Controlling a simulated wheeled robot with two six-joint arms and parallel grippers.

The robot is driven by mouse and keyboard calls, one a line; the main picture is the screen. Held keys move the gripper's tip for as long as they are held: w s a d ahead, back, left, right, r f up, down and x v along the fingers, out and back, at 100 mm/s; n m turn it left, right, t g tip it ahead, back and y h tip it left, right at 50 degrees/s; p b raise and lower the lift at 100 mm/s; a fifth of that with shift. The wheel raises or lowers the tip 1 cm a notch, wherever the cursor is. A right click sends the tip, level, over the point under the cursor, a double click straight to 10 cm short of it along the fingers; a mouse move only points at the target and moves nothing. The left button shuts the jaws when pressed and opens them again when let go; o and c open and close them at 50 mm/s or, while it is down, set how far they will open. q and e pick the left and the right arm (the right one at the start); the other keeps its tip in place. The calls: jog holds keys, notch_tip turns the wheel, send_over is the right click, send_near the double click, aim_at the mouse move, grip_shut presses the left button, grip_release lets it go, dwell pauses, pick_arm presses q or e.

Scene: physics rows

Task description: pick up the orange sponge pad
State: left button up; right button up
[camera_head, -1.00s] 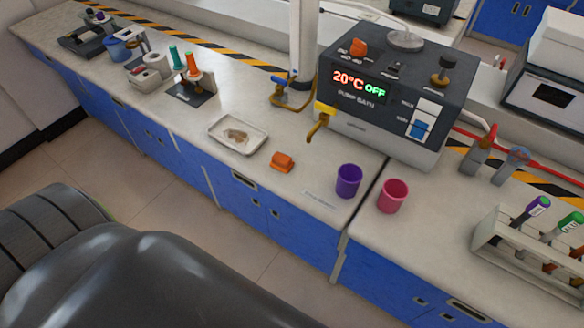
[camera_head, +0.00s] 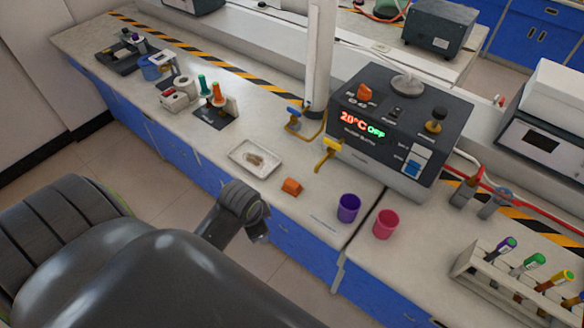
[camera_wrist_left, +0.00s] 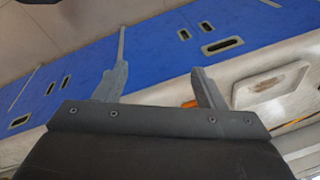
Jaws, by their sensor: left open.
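The orange sponge pad (camera_head: 291,187) lies on the light bench top near its front edge, to the right of a white tray. In the left wrist view only a small orange strip (camera_wrist_left: 189,104) shows, mostly hidden behind a finger. My left gripper (camera_wrist_left: 160,78) is open and empty, its two grey fingers spread apart in front of the blue cabinet fronts. In the head view my left arm's wrist is in front of the bench edge, left of and nearer than the pad; its fingers are not clear there. My right gripper is not in view.
The white tray (camera_head: 237,156) with brownish contents sits left of the pad. A purple cup (camera_head: 348,208) and a pink cup (camera_head: 386,223) stand to its right. A pump bath (camera_head: 402,130) and yellow tap (camera_head: 328,150) stand behind. The bench right around the pad is clear.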

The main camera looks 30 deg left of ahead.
pick_arm(q)
jog(key=w+a+r+m+g, duration=0.1)
jog(key=w+r+m, duration=0.25)
jog(key=w, duration=0.25)
jog(key=w+r+m, duration=0.2)
jog(key=w+m, duration=0.2)
jog(key=w, duration=0.2)
notch_tip(320, 180, up, 6)
jog(key=f+m+g, duration=0.1)
jog(key=m, duration=0.4)
send_over(292, 183)
jog(key=shift+h, duration=0.4)
jog(key=f+b, duration=0.5)
jog(key=b, duration=0.1)
jog(key=f+b, duration=0.5)
jog(key=f, duration=0.1)
jog(key=shift+w+d+f+b, duration=0.1)
jog(key=shift+w+f+b, duration=0.1)
jog(key=shift+f+b, duration=0.45)
jog(key=shift+f, duration=0.15)
jog(key=shift+s+f, duration=0.2)
jog(key=shift+f, duration=1.9)
jog(key=c, duration=1)
jog(key=shift+c, duration=0.4)
